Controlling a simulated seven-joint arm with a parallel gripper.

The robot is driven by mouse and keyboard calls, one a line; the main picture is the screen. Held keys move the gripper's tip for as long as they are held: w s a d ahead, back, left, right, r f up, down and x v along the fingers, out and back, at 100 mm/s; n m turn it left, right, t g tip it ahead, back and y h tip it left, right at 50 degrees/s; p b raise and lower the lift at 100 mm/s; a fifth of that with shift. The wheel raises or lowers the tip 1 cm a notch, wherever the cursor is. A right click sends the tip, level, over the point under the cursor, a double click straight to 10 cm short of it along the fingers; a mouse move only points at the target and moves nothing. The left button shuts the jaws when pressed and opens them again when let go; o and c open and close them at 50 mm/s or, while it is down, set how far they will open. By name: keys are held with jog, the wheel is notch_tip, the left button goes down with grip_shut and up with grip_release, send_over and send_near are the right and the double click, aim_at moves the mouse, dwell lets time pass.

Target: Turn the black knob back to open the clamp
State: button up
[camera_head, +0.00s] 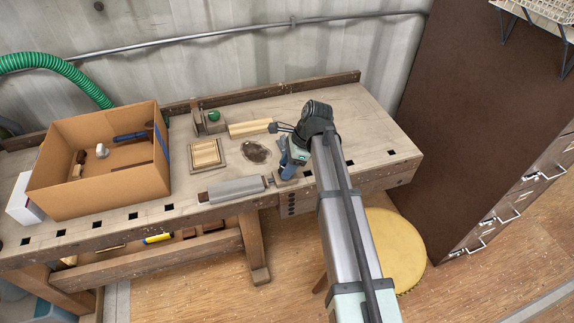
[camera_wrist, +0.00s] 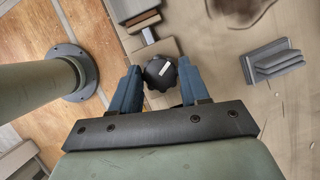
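The black knob (camera_wrist: 160,72) shows in the wrist view with a white mark on its top. It lies between the two blue fingers of my gripper (camera_wrist: 159,76). The fingers stand apart, with a narrow gap visible on each side of the knob. A tan block (camera_wrist: 138,47) shows under and beside the knob. In the head view my gripper (camera_head: 287,169) is over the front edge of the workbench, beside the right end of a grey clamp jaw (camera_head: 235,189). The knob is hidden there behind my gripper. How far the clamp is open cannot be told.
The workbench (camera_head: 345,115) carries a cardboard box (camera_head: 100,204) with tools at left, a slatted wooden piece (camera_head: 206,153) and a light wood strip (camera_head: 249,128). A grey ribbed piece (camera_wrist: 273,63) lies right of my gripper in the wrist view. A yellow stool (camera_head: 395,250) stands in front.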

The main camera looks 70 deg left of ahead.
jog(key=c, duration=0.6)
jog(key=shift+o, duration=0.2)
jog(key=shift+n, duration=0.3)
jog(key=n, duration=0.1)
jog(key=n+h, duration=0.1)
jog(key=n, duration=0.1)
jog(key=n+h, duration=0.1)
jog(key=shift+a+n, duration=0.25)
jog(key=shift+n, duration=0.05)
jog(key=n+h, duration=0.1)
jog(key=n, duration=0.1)
jog(key=n+t, duration=0.1)
jog(key=n, duration=0.2)
jog(key=shift+n+h, duration=0.3)
jog(key=shift+h, duration=0.1)
jog(key=o, duration=1.1)
jog(key=shift+c, duration=0.2)
jog(key=shift+r, duration=0.1)
